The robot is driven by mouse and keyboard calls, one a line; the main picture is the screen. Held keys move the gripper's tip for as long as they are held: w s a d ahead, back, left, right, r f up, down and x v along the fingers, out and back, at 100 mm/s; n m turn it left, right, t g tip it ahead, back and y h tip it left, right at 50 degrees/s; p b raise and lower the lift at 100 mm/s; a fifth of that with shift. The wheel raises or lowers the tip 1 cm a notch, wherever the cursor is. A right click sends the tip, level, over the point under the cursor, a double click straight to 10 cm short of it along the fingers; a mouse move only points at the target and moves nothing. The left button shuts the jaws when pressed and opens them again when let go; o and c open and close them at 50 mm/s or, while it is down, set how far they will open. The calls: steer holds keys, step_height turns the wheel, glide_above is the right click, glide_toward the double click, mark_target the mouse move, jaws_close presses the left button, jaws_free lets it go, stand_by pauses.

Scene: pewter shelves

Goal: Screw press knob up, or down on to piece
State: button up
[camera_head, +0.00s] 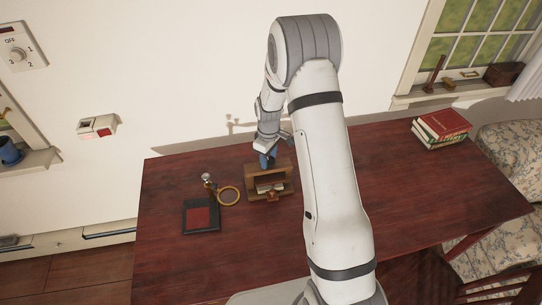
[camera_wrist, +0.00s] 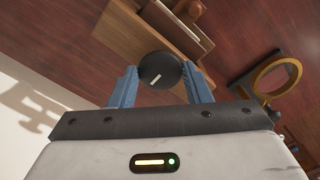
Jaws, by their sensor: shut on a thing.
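The press is a brown wooden frame (camera_head: 283,179) on the red-brown table; its frame also shows in the wrist view (camera_wrist: 122,30). The black round press knob (camera_wrist: 158,68) with a pale mark on its face sits between the two blue fingers of my gripper (camera_wrist: 160,86). My gripper (camera_head: 268,159) is above the press in the head view, shut on the knob. The knob is hidden there behind my fingers. Small pale and brown items show inside the frame's opening; I cannot tell which is the piece, or whether the press touches it.
A brass ring on a stand (camera_head: 238,201) is just left of the press, near a black base with a red pad (camera_head: 201,232). Stacked books (camera_head: 446,123) lie at the far right of the table. The wall is close behind; the table's right middle is clear.

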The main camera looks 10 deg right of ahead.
steer(key=shift+d, duration=0.1)
steer(key=shift+w+a+f+m+b, duration=0.1)
steer(key=shift+a+m+b, duration=0.25)
steer(key=shift+m+b, duration=0.1)
steer(key=m+b, duration=0.2)
steer(key=shift+m+b, duration=0.3)
steer(key=shift+m, duration=0.05)
steer(key=m+b, duration=0.3)
steer(key=m, duration=0.1)
steer(key=shift+m, duration=0.3)
steer(key=m+b, duration=0.1)
steer(key=m, duration=0.2)
steer(key=shift+m+b, duration=0.3)
steer(key=shift+b, duration=0.1)
steer(key=m+b, duration=0.1)
steer(key=m, duration=0.3)
steer(key=shift+m+b, duration=0.3)
steer(key=shift+b, duration=0.1)
steer(key=m+b, duration=0.1)
steer(key=m, duration=0.3)
steer(key=shift+m, duration=0.3)
steer(key=m+b, duration=0.1)
steer(key=m, duration=0.3)
steer(key=m+b, duration=0.1)
steer(key=m, duration=0.3)
steer(key=shift+m, duration=0.4)
steer(key=shift+m+b, duration=0.3)
steer(key=shift+m, duration=1.6)
